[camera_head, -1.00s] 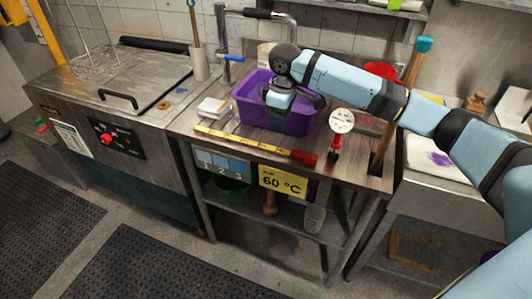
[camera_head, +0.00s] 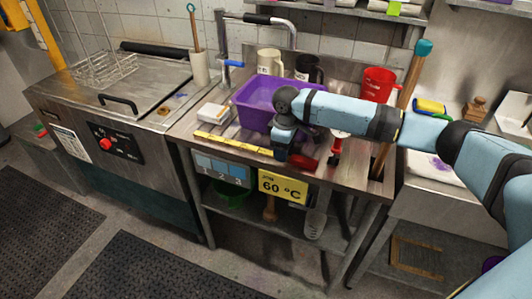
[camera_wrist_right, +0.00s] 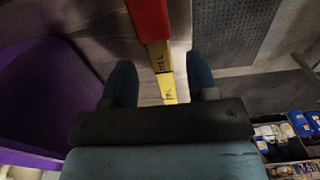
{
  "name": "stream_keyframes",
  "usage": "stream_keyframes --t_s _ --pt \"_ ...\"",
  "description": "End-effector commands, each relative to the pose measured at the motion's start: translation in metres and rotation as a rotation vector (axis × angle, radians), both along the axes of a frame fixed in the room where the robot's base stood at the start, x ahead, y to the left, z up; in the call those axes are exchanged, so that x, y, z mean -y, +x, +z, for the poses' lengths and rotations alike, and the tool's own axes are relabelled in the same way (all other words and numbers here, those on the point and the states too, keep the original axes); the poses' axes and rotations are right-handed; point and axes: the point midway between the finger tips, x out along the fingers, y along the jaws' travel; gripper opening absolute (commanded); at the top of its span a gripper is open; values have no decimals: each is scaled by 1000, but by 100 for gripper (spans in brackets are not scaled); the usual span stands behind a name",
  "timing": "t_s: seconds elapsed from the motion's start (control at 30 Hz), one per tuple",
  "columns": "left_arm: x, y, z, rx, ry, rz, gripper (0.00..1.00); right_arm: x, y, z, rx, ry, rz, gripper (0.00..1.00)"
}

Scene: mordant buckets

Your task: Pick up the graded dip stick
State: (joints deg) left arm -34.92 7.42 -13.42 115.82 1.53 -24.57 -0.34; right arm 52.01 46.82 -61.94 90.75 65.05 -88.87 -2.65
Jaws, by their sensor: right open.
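The graded dip stick (camera_head: 228,143) is yellow with dark marks and a red handle (camera_head: 303,161). It lies along the front edge of the steel table. My right gripper (camera_head: 284,154) is over the stick near where yellow meets red, hiding that part in the head view. In the right wrist view the gripper (camera_wrist_right: 161,66) is open, with the yellow stick (camera_wrist_right: 158,57) showing between its two fingers and the red handle (camera_wrist_right: 149,18) beyond. I cannot tell how far the fingers are above it. My left gripper is not in view.
A purple tub (camera_head: 249,117) stands just behind the stick; its wall also shows in the right wrist view (camera_wrist_right: 45,95). A white block (camera_head: 213,112) lies left of the tub. A red cup (camera_head: 378,84) and two mugs stand behind. A yellow 60 °C sign (camera_head: 282,187) hangs in front.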

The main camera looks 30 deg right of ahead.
Motion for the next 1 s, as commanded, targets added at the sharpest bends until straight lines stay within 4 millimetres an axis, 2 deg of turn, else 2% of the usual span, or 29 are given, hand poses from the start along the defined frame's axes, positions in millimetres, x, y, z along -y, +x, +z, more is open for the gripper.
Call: stream_keyframes --t_s 0.13,0.4,0.63,0.87,1.0 --pt "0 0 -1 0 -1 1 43 0 0 -17 -1 -1 0 53" --pt "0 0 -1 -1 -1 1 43 0 0 -20 0 0 1 53" --pt "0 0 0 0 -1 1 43 0 0 -20 0 0 0 0" --pt "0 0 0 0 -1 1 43 0 0 -19 0 0 0 0" --pt "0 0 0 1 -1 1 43 0 0 -13 2 1 0 0"
